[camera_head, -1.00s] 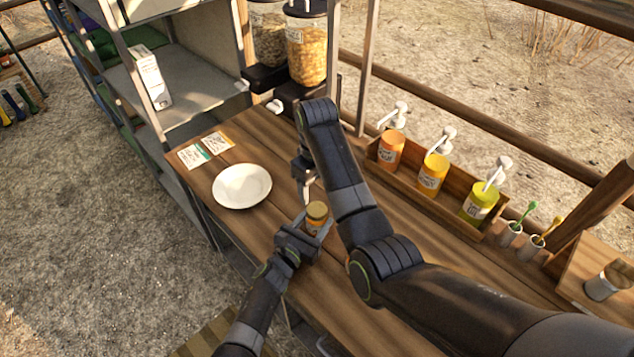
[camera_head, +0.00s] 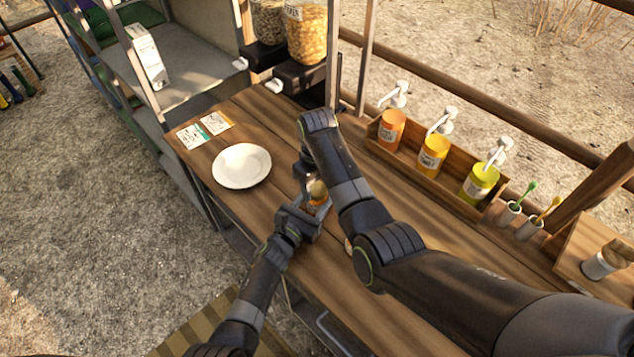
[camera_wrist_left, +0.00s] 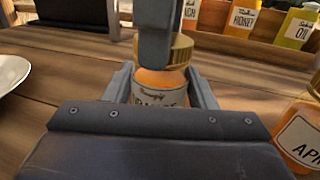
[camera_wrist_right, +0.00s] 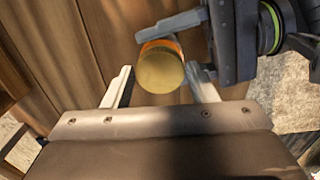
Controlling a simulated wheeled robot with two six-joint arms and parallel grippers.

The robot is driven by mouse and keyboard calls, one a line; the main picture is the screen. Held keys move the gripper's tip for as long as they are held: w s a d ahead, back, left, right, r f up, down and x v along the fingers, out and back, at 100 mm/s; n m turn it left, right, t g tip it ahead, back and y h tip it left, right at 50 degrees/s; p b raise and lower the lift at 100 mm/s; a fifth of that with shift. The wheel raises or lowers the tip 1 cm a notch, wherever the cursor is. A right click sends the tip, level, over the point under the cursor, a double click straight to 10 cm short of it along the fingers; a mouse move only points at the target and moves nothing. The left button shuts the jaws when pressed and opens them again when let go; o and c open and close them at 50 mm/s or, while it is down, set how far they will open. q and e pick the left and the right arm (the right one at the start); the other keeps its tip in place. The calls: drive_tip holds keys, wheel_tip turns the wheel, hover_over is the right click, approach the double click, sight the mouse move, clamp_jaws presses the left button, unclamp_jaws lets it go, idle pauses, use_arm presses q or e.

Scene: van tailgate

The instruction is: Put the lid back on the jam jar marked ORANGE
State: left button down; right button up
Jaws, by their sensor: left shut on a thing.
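An orange jam jar (camera_wrist_left: 160,88) stands upright between the fingers of my left gripper (camera_head: 310,212), which is shut on it over the wooden counter. Its label is partly covered and I cannot read the word fully. A gold lid (camera_wrist_left: 181,48) is at the jar's mouth; I cannot tell whether it is screwed tight. My right gripper (camera_wrist_right: 160,80) points down over the jar. In the right wrist view its fingers are apart, on either side of the round gold lid (camera_wrist_right: 160,71). In the left wrist view a right finger hides part of the lid and jar.
A second gold-lidded jar marked APR (camera_wrist_left: 300,135) is close at the right in the left wrist view. A white plate (camera_head: 241,166) and two cards lie left. A wooden rack (camera_head: 452,190) with pump bottles runs along the back. My right arm covers the middle counter.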

drive_tip(key=c, duration=0.7)
drive_tip(key=o, duration=1.2)
drive_tip(key=shift+r, duration=0.1)
wheel_tip(320, 180, up, 7)
drive_tip(key=shift+r, duration=0.15)
use_arm(q)
drive_tip(key=c, duration=0.5)
unclamp_jaws()
